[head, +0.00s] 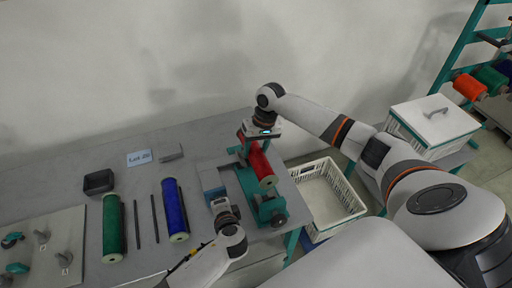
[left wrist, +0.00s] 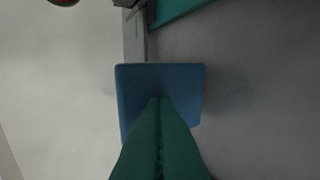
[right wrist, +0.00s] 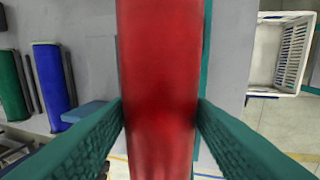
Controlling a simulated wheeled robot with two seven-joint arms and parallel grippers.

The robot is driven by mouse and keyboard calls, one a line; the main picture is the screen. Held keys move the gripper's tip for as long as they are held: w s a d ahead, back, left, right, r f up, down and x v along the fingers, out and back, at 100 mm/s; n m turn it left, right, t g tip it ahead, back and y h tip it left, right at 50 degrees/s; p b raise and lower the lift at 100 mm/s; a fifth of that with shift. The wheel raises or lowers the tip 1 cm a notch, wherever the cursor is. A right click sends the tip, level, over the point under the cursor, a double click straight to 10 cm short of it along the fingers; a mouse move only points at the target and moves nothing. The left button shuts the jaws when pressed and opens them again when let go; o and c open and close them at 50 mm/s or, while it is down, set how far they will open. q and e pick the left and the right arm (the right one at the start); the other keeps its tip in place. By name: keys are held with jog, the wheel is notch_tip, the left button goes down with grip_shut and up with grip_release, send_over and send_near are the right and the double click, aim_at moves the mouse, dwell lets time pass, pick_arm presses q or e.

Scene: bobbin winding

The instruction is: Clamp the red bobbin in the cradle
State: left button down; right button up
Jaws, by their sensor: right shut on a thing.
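The red bobbin (head: 258,163) lies lengthwise in or just above the teal cradle (head: 247,181), between its end supports. I cannot tell if it is fully seated. My right gripper (head: 262,139) is over its far part, fingers down. In the right wrist view its two green fingers press on both sides of the red bobbin (right wrist: 158,60). My left gripper (head: 214,196) is left of the cradle, by a blue block (head: 211,179). In the left wrist view its green fingers (left wrist: 158,100) lie together, with their tips over the blue block (left wrist: 160,78).
A green bobbin (head: 113,226), a blue bobbin (head: 175,208) and two dark rods lie on the grey table to the left. A dark tray (head: 99,181) and a small sign (head: 139,158) stand further back. A white crate (head: 341,214) is right of the table.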

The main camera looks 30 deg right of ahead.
aim_at(217, 193)
pick_arm(q)
jog(key=shift+w+d+r, duration=0.1)
jog(key=shift+w+d, duration=0.15)
jog(key=shift+w, duration=0.85)
jog(key=shift+w+d, duration=0.25)
jog(key=shift+w, duration=0.8)
pick_arm(e)
jog(key=shift+r, duration=0.1)
pick_arm(q)
jog(key=shift+d, duration=0.1)
pick_arm(e)
jog(key=shift+a, duration=0.1)
pick_arm(q)
jog(key=shift+s, duration=0.1)
pick_arm(e)
jog(key=shift+d+x, duration=0.2)
jog(key=shift+x, duration=0.8)
jog(key=shift+d+x, duration=0.25)
jog(key=shift+x, duration=0.75)
jog(key=shift+d+x, duration=0.2)
jog(key=shift+x, duration=0.75)
jog(key=shift+s+f, duration=0.1)
jog(key=shift+f, duration=0.25)
jog(key=shift+d+x, duration=0.25)
jog(key=shift+x, duration=0.95)
jog(key=shift+s+d, duration=0.1)
